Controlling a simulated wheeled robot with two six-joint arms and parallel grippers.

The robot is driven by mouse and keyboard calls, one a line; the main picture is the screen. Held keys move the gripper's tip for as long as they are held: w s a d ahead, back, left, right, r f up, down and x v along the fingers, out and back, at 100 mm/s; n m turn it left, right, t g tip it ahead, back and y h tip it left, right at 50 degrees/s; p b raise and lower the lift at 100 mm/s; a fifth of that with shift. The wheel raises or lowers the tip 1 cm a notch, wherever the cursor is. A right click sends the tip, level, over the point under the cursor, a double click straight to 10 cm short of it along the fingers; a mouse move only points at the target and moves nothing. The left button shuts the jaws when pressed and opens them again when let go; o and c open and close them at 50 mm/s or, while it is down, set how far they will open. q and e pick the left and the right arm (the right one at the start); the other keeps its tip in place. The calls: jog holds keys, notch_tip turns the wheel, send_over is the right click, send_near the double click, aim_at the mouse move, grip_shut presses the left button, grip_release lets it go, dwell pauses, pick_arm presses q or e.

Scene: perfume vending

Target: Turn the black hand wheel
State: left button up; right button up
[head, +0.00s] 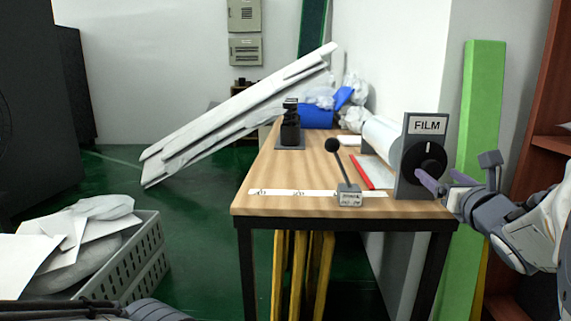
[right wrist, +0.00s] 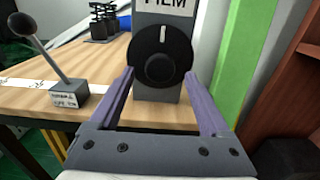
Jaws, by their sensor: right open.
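The black hand wheel (head: 424,158) is a round black disc with a raised hub, on the front of a grey upright panel (head: 405,185) marked FILM. It stands at the right end of the wooden table. In the right wrist view the wheel (right wrist: 150,45) has a white mark that points up. My right gripper (head: 444,181) is open, with its purple fingers toward the wheel. In the right wrist view the fingertips (right wrist: 160,73) lie to either side of the wheel's lower part; I cannot tell if they touch it. My left gripper is not in view.
On the table (head: 272,175) stand a lever with a black ball (head: 340,165), a black device (head: 290,128), a red bar (head: 362,172) and a white roll (head: 382,137). A green post (head: 478,150) stands right of the table. A grey crate (head: 145,255) is at lower left.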

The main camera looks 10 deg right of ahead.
aim_at(433, 171)
jog(key=shift+b+x, duration=0.3)
jog(key=shift+x, duration=1.95)
jog(key=c, duration=1.2)
jog(key=shift+d, duration=0.15)
grip_shut()
jog(key=shift+m, duration=0.3)
